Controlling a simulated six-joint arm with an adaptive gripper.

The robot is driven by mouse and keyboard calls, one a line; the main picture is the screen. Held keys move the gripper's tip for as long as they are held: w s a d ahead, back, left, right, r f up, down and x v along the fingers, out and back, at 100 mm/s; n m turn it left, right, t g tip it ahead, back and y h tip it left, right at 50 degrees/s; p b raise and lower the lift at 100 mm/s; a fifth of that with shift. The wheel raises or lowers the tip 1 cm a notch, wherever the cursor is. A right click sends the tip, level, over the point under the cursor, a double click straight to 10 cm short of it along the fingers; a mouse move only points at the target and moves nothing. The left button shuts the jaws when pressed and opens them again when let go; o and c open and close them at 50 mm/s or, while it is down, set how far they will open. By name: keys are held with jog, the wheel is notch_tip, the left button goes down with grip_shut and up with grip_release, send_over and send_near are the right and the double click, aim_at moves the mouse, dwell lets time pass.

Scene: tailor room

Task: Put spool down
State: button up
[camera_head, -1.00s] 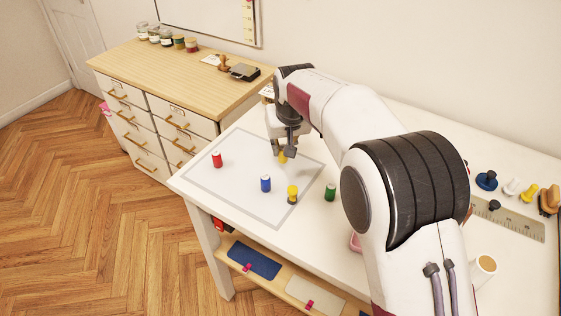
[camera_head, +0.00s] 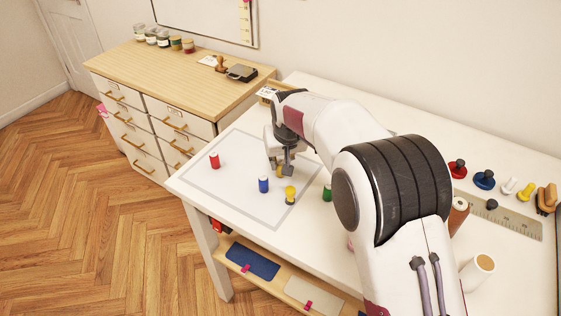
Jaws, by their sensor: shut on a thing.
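My gripper (camera_head: 281,170) is low over the grey-outlined square (camera_head: 233,143) on the white table. I cannot tell if this spool touches the table. Another yellow spool (camera_head: 290,195) stands in front of the gripper, near the square's right side. A blue spool (camera_head: 263,184) stands to the left of that one, and a red spool (camera_head: 214,160) stands farther left.
A wooden-topped drawer cabinet (camera_head: 180,75) stands behind the table's left end. At the right are a ruler (camera_head: 515,221), red (camera_head: 457,169) and blue (camera_head: 484,180) knobbed items, and a white cup-like roll (camera_head: 477,270). The square's left and front areas have free room.

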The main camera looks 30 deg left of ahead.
jog(key=shift+f, duration=0.2)
jog(key=o, duration=0.8)
jog(key=shift+r, duration=0.1)
jog(key=shift+v, duration=6.05)
jog(key=shift+d, duration=0.1)
